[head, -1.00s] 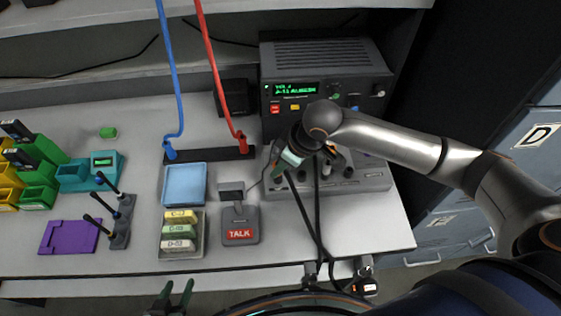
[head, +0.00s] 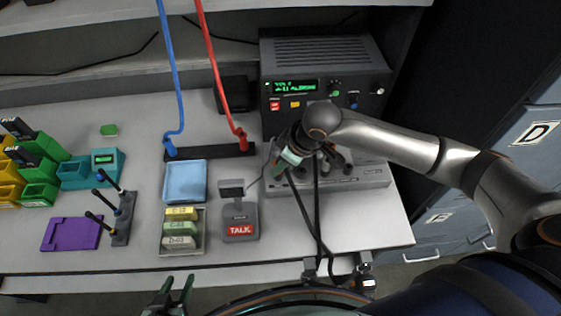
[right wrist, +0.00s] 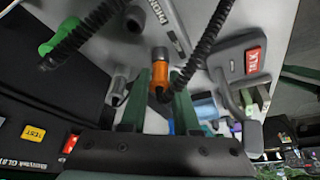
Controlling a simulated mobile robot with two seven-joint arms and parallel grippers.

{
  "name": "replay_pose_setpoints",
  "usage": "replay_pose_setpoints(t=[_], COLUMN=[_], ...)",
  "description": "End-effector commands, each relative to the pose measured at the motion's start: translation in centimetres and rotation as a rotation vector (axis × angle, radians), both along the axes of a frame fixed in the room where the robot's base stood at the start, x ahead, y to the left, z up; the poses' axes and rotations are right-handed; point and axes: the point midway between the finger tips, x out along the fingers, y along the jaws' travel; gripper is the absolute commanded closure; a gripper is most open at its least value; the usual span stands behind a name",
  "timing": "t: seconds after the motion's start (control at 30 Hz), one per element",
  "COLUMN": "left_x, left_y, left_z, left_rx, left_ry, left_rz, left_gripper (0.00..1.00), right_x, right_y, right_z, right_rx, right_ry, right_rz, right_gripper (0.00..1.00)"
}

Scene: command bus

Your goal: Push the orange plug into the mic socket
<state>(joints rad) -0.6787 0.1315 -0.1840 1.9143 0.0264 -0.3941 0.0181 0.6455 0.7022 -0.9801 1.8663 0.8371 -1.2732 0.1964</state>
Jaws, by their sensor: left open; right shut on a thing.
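The orange plug (right wrist: 172,76) is between the green fingers of my right gripper (right wrist: 160,98) in the right wrist view, with a black coiled cable by its rear end. A dark metal collar is at its front. I cannot tell whether the plug is inside a socket. In the head view my right gripper (head: 290,158) is over the panel's left part, shut, and the plug is hidden. My left gripper (head: 172,297) is open and empty in front of the desk.
A green plug (right wrist: 45,47) with another coiled cable is beside the panel. A TALK microphone (head: 240,218), a blue tray (head: 185,181) and a rack of labelled cartridges (head: 203,243) stand left. A radio unit (head: 325,75) stands behind. Two dark cables hang down in front.

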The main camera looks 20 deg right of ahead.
Motion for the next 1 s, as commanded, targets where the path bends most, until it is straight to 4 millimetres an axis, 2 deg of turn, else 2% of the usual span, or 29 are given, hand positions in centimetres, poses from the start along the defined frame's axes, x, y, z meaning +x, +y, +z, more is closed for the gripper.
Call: replay_pose_setpoints(t=[0.3, 0.77, 0.8, 1.0], left_x=[-0.01, -0.01, -0.01, -0.01], left_y=[0.00, -0.01, -0.01, 0.00], left_z=[0.66, 0.62, 0.62, 0.61], left_rx=[0.000, 0.000, 0.000, 0.000], left_ry=[0.000, 0.000, 0.000, 0.000], left_rz=[0.000, 0.000, 0.000, 0.000], left_gripper=[0.50, 0.50, 0.50, 0.50], right_x=[0.02, 0.01, 0.00, 0.00], right_y=[0.01, 0.01, 0.01, 0.01], right_z=[-0.39, -0.59, -0.59, -0.59], right_rx=[0.000, 0.000, 0.000, 0.000], right_ry=[-0.001, 0.000, 0.000, 0.000], right_rz=[0.001, 0.000, 0.000, 0.000], right_gripper=[1.00, 1.00, 0.67, 0.44])
